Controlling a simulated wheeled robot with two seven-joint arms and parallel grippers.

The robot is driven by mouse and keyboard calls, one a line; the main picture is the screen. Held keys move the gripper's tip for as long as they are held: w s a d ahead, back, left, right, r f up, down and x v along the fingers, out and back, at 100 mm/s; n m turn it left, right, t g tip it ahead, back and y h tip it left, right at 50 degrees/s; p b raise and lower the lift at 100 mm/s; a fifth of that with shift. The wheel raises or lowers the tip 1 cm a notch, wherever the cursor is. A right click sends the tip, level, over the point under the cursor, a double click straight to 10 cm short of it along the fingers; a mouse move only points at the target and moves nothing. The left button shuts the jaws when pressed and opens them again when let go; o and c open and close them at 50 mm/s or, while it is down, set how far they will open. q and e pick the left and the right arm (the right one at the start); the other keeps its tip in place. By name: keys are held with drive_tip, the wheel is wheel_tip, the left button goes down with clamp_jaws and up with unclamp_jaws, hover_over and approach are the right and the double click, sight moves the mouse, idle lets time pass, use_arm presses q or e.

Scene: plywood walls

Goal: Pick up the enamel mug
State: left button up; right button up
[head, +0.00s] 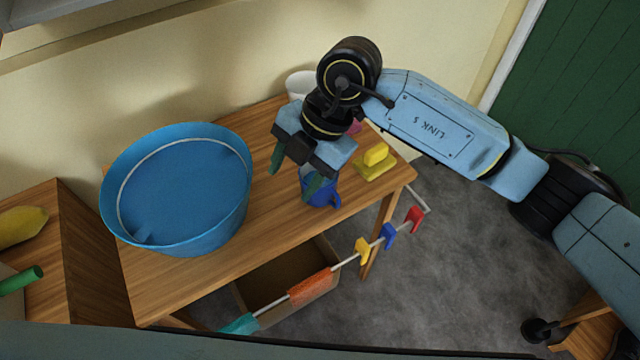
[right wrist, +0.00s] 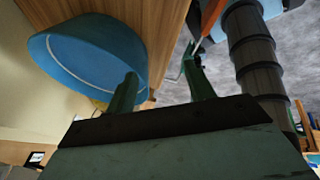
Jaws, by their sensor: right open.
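The blue enamel mug (head: 326,195) stands on the wooden table near its front edge. It is partly hidden by my right gripper (head: 295,174). This gripper is open, with its two green fingers apart and pointing down. One finger overlaps the mug in the head view, and the other is to the left of it. I cannot tell whether the finger touches the mug. In the right wrist view the gripper (right wrist: 163,88) shows no object between its fingers, and I cannot make out the mug there. My left gripper is not in view.
A large blue tub (head: 240,190) stands on the table (head: 165,285), left of the mug. A yellow object (head: 375,162) lies to the right, and a white container (head: 300,84) stands behind. A rail with coloured clips (head: 310,288) runs along the front.

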sight(335, 193)
drive_tip(key=w+d+m+t+h, duration=0.2)
drive_tip(key=w+d+h, duration=0.2)
drive_tip(key=d, duration=0.2)
drive_tip(key=f, duration=0.6)
drive_tip(key=shift+w+d+f+b, duration=0.2)
drive_tip(key=shift+w+f+b, duration=0.05)
drive_tip(key=shift+f+b, duration=0.1)
drive_tip(key=shift+d+f, duration=0.1)
drive_tip(key=shift+f, duration=3.1)
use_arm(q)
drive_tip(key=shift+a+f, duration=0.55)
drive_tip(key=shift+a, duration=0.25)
use_arm(e)
clamp_jaws()
